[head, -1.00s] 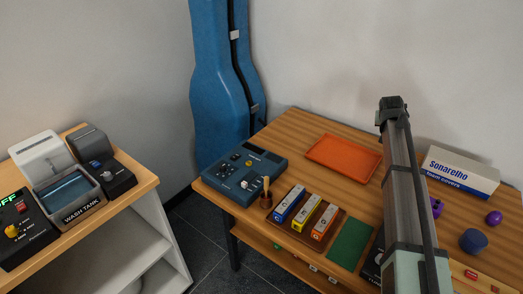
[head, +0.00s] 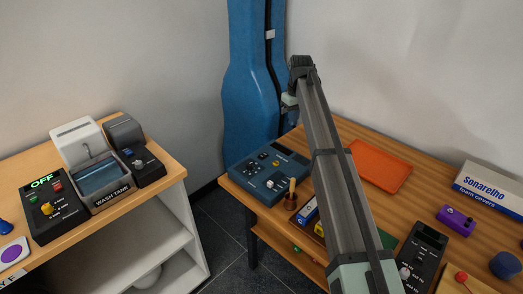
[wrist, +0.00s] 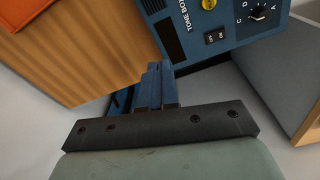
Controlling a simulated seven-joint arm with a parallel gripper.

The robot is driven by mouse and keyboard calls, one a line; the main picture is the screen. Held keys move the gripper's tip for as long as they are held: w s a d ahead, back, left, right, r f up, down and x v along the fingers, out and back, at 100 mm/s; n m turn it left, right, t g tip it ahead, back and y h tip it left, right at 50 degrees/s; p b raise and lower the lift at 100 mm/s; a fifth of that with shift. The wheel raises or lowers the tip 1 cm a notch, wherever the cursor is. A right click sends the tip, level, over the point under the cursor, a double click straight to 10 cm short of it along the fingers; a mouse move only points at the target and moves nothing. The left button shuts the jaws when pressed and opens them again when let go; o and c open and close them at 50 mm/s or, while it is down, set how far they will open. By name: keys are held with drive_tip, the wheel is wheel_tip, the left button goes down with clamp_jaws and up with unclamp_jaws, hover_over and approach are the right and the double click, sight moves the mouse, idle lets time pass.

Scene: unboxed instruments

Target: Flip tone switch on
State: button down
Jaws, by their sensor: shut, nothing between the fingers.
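The blue tone box (head: 262,166) lies on the left end of the wooden table in the head view, with small knobs and buttons on its top. Which control is the tone switch I cannot tell for certain. My gripper (wrist: 156,82) is shut and empty, apart from the box. In the head view my gripper (head: 290,100) is small, above and beyond the box.
An orange tray (head: 380,166) lies on the table to the right of my arm. A small pot with wooden sticks (head: 291,196) stands close to the box's right front corner. A blue instrument case (head: 250,100) stands behind. A wash tank (head: 100,185) sits on the left counter.

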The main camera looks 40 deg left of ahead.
sight(261, 156)
drive_tip(key=s+a+r+n+g+h, duration=0.1)
drive_tip(key=s+a+r+n, duration=0.1)
drive_tip(key=s+a, duration=0.3)
drive_tip(key=s, duration=0.4)
drive_tip(key=shift+a+r+n+g, duration=0.15)
drive_tip(key=shift+a+n+g, duration=0.15)
drive_tip(key=shift+a+n, duration=0.1)
drive_tip(key=f, duration=0.4)
drive_tip(key=s+f, duration=0.1)
drive_tip(key=f, duration=0.9)
drive_tip(key=shift+s, duration=0.25)
drive_tip(key=shift+s+f, duration=0.1)
drive_tip(key=shift+f, duration=0.1)
